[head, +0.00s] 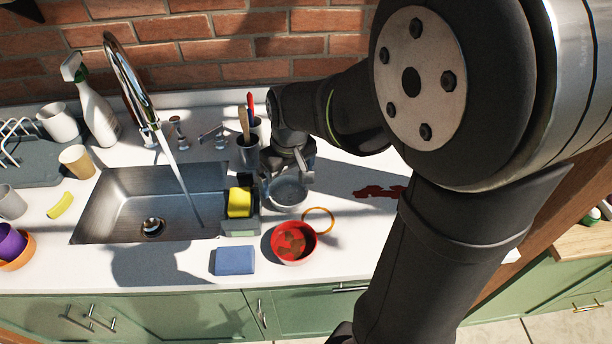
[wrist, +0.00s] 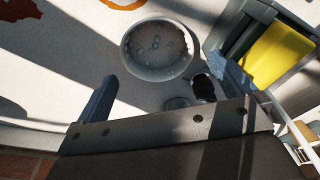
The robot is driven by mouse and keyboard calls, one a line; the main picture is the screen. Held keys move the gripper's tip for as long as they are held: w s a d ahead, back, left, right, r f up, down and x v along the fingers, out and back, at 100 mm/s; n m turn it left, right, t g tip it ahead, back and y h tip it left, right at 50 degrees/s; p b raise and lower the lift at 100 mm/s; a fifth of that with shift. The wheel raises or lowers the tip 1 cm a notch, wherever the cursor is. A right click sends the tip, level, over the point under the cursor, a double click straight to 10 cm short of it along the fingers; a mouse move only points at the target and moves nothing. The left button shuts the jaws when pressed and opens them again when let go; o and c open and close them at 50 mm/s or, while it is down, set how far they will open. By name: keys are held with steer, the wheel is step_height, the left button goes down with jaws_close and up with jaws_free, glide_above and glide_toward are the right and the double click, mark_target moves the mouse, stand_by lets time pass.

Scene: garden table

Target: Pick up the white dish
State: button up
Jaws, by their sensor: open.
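The white dish (head: 287,193) is a small round dish on the counter, just right of the sink, looking pale grey in shadow. In the wrist view the dish (wrist: 157,50) shows from above, with small ring-shaped marks inside its bowl. My gripper (head: 288,172) is right behind the dish and low, partly covering its back edge in the head view. In the wrist view my gripper (wrist: 150,92) has its two fingers wide apart with nothing between them. The dish lies just beyond the fingertips; I cannot tell if they touch it.
A yellow sponge (head: 239,202) in a grey holder (wrist: 232,38) stands close beside the dish. A utensil cup (head: 249,150) stands behind, left. A red stain (head: 380,191) lies right. A blue sponge (head: 235,260) lies front left.

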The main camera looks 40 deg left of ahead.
mark_target(288, 196)
steer(key=shift+w+a+f, duration=0.1)
steer(key=shift+f, duration=1.35)
steer(key=shift+w+a+f, duration=0.1)
steer(key=shift+f, duration=1.3)
steer(key=c, duration=0.8)
steer(key=shift+r, duration=0.1)
